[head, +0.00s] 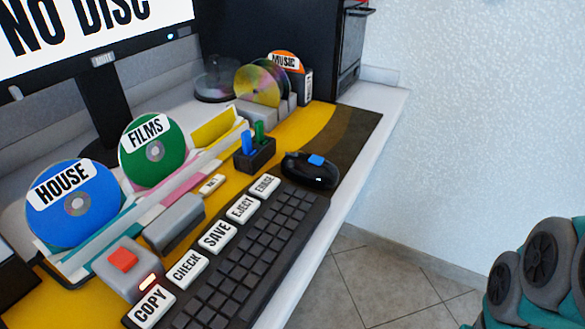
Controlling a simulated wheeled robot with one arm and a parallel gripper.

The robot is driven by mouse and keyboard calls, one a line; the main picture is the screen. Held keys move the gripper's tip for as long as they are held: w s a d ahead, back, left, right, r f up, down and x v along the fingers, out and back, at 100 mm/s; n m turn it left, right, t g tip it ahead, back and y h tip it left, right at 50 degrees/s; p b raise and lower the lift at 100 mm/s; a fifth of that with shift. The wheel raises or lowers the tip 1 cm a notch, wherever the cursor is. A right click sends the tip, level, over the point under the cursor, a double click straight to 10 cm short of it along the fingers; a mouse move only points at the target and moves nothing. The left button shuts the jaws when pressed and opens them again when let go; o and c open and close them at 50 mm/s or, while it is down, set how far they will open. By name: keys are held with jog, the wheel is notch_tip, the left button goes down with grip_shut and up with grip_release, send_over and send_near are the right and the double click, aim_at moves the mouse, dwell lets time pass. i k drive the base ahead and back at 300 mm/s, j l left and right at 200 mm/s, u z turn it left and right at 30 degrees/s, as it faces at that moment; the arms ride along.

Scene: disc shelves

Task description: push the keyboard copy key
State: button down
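The keyboard (245,262) lies on the desk, angled from the bottom left toward the middle. A row of large white labelled keys runs along its far left side. The copy key (151,303), marked COPY, is the nearest of these, at the bottom left. Beyond it come the CHECK key (187,268), the SAVE key (217,236), the EJECT key (242,207) and the ERASE key (265,185). My gripper is not seen; only part of my arm shows at the lower right, apart from the keyboard.
A grey box with a red button (123,259) stands beside the copy key. A monitor reads NO DISC. Open floor lies right.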

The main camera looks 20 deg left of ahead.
aim_at(155, 305)
jog(key=u, duration=1.75)
jog(key=k+j, duration=0.05)
jog(key=j, duration=0.05)
